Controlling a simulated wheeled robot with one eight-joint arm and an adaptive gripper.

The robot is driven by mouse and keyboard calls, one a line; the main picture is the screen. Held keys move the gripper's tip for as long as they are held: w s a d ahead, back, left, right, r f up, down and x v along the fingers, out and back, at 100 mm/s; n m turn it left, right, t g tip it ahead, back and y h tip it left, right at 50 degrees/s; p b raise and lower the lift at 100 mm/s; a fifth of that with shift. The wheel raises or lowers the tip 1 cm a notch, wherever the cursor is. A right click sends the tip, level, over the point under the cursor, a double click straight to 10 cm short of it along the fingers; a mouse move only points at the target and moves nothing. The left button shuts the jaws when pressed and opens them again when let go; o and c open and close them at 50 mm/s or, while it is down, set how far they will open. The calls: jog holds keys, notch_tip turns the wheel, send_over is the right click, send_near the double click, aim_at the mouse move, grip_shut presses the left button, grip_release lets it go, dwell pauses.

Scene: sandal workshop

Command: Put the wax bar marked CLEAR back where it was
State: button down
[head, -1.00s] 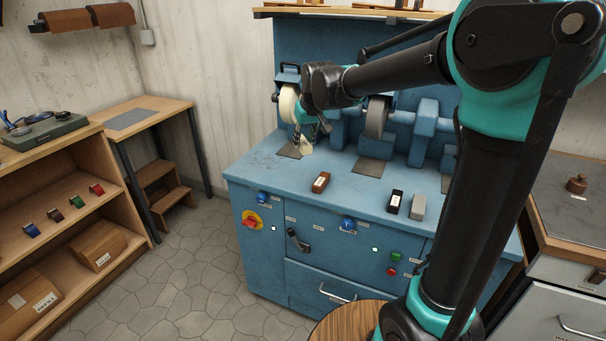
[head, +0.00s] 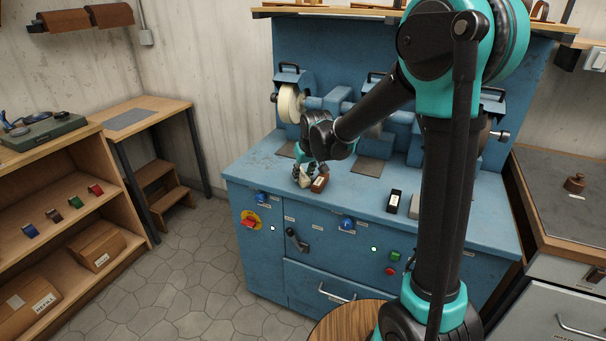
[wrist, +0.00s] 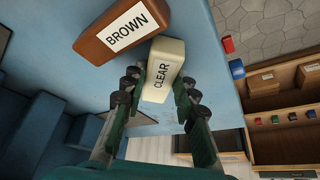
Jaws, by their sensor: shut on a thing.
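The cream wax bar marked CLEAR (wrist: 163,72) is between the fingers of my gripper (wrist: 158,95), which is shut on it. In the head view the same bar (head: 304,181) is low over the front left of the blue bench, partly hidden by my gripper (head: 306,170). The brown bar marked BROWN (wrist: 122,32) lies right beside it, also seen in the head view (head: 321,184). The two bars look very close; I cannot tell whether they touch, or whether the CLEAR bar rests on the bench top.
A black bar (head: 394,201) and a grey bar (head: 415,207) lie farther right on the blue bench (head: 255,167). Polishing wheels, one white (head: 287,104), stand behind my gripper. A shelf (head: 70,213) with small coloured blocks stands at the left.

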jog(key=c, duration=1.2)
grip_release()
jog(key=shift+f, duration=0.1)
jog(key=v, duration=1.2)
jog(key=s+d+f+m, duration=0.1)
jog(key=s+d+f, duration=0.4)
jog(key=s+d, duration=0.2)
jog(key=s+d+f+m+h, duration=0.1)
jog(key=s+d+f+m, duration=0.1)
jog(key=s+d+f, duration=0.3)
jog(key=s+d+f+m+h, duration=0.1)
jog(key=s+d+f+m, duration=0.1)
jog(key=s+d+f, duration=0.4)
jog(key=shift+s+d, duration=1)
jog(key=shift+d, duration=0.3)
jog(key=shift+s+d, duration=0.95)
jog(key=shift+d, duration=0.35)
